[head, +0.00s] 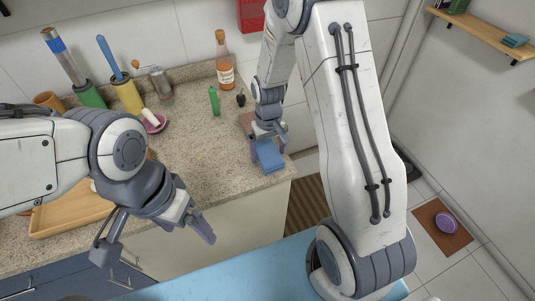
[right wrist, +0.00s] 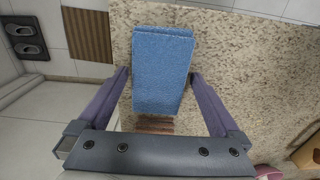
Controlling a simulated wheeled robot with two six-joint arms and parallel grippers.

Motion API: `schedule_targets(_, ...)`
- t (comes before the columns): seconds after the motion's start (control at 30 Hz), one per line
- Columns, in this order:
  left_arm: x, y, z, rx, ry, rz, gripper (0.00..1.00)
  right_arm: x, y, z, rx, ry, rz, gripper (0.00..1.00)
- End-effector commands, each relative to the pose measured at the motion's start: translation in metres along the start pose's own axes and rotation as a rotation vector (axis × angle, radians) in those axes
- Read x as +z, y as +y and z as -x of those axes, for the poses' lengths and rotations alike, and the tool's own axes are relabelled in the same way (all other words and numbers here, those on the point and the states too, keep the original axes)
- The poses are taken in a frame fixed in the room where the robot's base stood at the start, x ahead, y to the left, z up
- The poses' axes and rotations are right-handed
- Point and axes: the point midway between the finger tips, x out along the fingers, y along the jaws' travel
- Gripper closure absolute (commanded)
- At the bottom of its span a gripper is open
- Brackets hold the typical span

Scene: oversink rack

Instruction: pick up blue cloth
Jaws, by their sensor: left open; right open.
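The blue cloth (head: 269,156) is a folded block lying at the right end of the speckled counter. In the right wrist view the cloth (right wrist: 162,68) lies between and beyond the two purple fingertips. My right gripper (head: 267,140) is open right above the cloth, with a finger on either side; it also shows in the right wrist view (right wrist: 160,80). I cannot tell whether the fingers touch the cloth. My left gripper (head: 160,240) is open and empty in front of the counter's front edge.
A wooden tray (head: 68,217) lies at the left of the counter (head: 205,160). Bare counter lies left of the cloth.

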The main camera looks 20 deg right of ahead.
Motion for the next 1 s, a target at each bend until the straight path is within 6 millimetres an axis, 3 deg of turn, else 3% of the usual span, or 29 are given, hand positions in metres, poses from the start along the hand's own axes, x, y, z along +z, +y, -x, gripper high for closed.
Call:
schedule_targets(0.17,0.0,0.0,0.0,0.0,0.0,0.0,0.1,0.0,-0.001,-0.001,0.0,0.001,0.001,0.0)
schedule_targets(0.2,0.0,0.0,0.0,0.0,0.0,0.0,0.1,0.0,-0.001,-0.001,0.0,0.001,0.001,0.04)
schedule_targets(0.3,0.0,0.0,0.0,0.0,0.0,0.0,0.1,0.0,-0.001,-0.001,0.0,0.001,0.001,0.42)
schedule_targets(0.4,0.0,0.0,0.0,0.0,0.0,0.0,0.1,0.0,-0.001,-0.001,0.0,0.001,0.001,0.73)
schedule_targets(0.77,0.0,0.0,-0.002,0.0,0.0,0.0,0.1,-0.001,-0.001,0.005,0.0,0.002,0.001,0.73)
schedule_targets(1.0,0.001,-0.001,-0.009,0.0,0.0,0.0,0.1,-0.002,-0.001,0.04,0.001,0.009,0.001,0.73)
